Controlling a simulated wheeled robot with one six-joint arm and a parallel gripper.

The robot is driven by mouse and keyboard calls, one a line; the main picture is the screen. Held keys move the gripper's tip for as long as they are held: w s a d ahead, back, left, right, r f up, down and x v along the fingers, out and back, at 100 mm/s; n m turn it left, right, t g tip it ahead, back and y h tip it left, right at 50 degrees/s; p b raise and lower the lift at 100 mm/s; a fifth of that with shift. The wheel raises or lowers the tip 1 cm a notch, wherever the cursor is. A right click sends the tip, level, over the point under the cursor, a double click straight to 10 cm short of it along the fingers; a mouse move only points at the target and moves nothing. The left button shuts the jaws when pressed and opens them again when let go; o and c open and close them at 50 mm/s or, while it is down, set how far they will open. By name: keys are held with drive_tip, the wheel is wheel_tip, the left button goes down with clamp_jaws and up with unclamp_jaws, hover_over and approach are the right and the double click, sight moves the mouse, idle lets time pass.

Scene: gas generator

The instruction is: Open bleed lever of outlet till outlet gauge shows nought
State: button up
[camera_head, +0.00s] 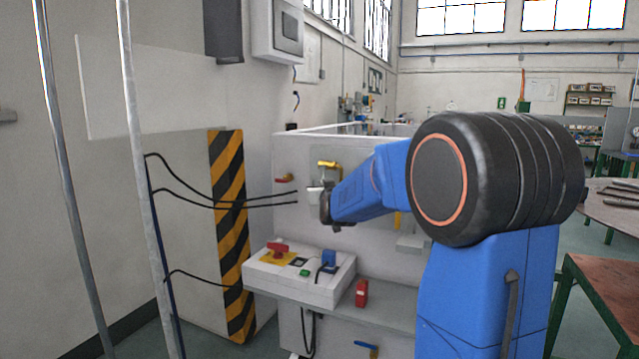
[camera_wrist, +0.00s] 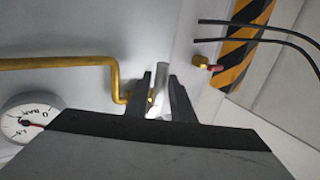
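My gripper (camera_wrist: 160,78) is at the white panel, its two dark fingers on either side of a pale, rod-like part (camera_wrist: 159,92) that may be a lever handle. The fingers are spaced apart, but whether they press on it is unclear. A brass pipe (camera_wrist: 62,63) bends down beside the left finger. A round white gauge (camera_wrist: 24,120) with a red needle is at left in the wrist view, partly cut off; its reading is too small to tell. In the head view my gripper (camera_head: 318,200) is in front of the panel, below a yellow fitting (camera_head: 328,164).
A red-handled valve (camera_wrist: 207,64) is beside the gripper; it also shows in the head view (camera_head: 285,178). Black hoses (camera_head: 245,203) run left past a striped post (camera_head: 229,240). A control box (camera_head: 300,275) and red block (camera_head: 361,293) are below. Metal poles (camera_head: 140,150) stand left.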

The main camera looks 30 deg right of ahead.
sight(320, 181)
drive_tip(key=shift+x, duration=2.4)
clamp_jaws()
